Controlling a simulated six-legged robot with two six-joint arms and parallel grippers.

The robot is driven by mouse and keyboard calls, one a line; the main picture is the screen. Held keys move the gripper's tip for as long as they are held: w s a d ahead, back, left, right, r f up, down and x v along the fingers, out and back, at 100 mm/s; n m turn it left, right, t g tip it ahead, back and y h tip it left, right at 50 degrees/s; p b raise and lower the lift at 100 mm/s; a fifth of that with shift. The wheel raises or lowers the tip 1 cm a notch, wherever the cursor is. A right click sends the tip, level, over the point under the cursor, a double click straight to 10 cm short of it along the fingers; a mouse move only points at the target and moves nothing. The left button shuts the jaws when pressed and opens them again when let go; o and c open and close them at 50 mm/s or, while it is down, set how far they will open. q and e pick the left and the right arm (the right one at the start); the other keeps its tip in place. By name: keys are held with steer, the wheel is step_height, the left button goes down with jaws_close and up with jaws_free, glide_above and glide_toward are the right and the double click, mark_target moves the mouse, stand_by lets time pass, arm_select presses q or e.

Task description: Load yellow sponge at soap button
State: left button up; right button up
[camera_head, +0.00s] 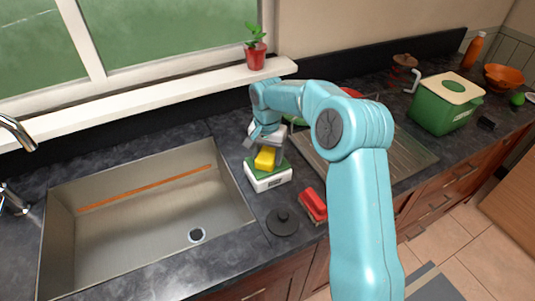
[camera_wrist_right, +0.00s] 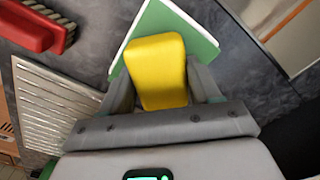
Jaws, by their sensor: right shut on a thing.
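The yellow sponge (camera_head: 265,158) is at the green-topped white soap dispenser (camera_head: 268,180), which stands on the counter right of the sink. In the right wrist view the sponge (camera_wrist_right: 157,70) lies between the fingers of my right gripper (camera_wrist_right: 160,88), over the green top (camera_wrist_right: 190,32). My right gripper (camera_head: 265,142) is shut on the sponge from above. Whether the sponge touches the green top or is just above it, I cannot tell. The soap button is not distinct in either view. My left gripper is not in view.
A steel sink (camera_head: 150,225) lies to the left. A red brush (camera_head: 312,205) and a black sink stopper (camera_head: 282,222) are in front of the dispenser. A ribbed drainboard (camera_head: 415,155) is to the right, with a green bin (camera_head: 445,105) beyond it. A potted plant (camera_head: 256,55) stands on the windowsill.

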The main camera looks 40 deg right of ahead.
mark_target(267, 154)
steer(key=shift+f, duration=0.3)
stand_by(0.9)
steer(key=shift+r+p, duration=2.5)
steer(key=shift+r, duration=1.1)
steer(key=shift+f, duration=0.1)
